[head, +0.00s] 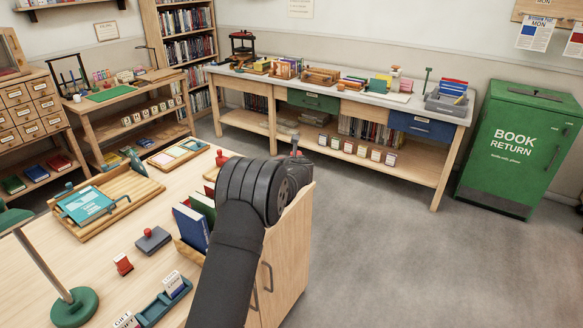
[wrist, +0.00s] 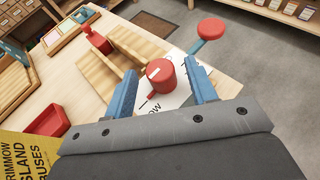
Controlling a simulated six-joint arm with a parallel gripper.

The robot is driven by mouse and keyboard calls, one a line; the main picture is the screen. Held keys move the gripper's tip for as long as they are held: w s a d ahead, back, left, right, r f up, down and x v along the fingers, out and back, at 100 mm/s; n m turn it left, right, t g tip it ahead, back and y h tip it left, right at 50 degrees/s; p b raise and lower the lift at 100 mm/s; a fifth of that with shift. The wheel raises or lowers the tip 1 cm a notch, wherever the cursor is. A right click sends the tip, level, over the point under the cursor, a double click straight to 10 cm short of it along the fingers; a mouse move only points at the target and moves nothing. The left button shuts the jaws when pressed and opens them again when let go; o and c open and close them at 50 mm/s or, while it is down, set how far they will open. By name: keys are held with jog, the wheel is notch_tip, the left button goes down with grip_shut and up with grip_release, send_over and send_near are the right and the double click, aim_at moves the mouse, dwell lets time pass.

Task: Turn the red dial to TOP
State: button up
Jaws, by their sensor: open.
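The red dial (wrist: 162,78) is a short upright cylinder on a white plate (wrist: 178,99) in the wrist view. A pale mark shows on its top, toward the left edge. My gripper (wrist: 165,71) is open, with one blue finger to the left of the dial and one to the right. Gaps show between the fingers and the dial. In the head view my dark arm hides the dial and the fingers.
In the wrist view a wooden stand with a red piece (wrist: 98,41) is left of the dial, and a red round knob (wrist: 211,28) is beyond the right finger. A red tray (wrist: 48,121) and yellow book (wrist: 32,152) lie left. Upright books (head: 191,228) stand left of my arm.

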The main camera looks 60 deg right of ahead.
jog(key=v, duration=1.5)
jog(key=shift+s, duration=0.1)
jog(key=a+f+m+t+h, duration=0.1)
jog(key=a+f+t+h, duration=0.25)
jog(key=f, duration=0.35)
jog(key=shift+g+h, duration=0.35)
jog(key=shift+g, duration=0.1)
jog(key=x, duration=1.6)
jog(key=shift+d+f, duration=0.2)
jog(key=shift+d, duration=0.45)
jog(key=c, duration=1)
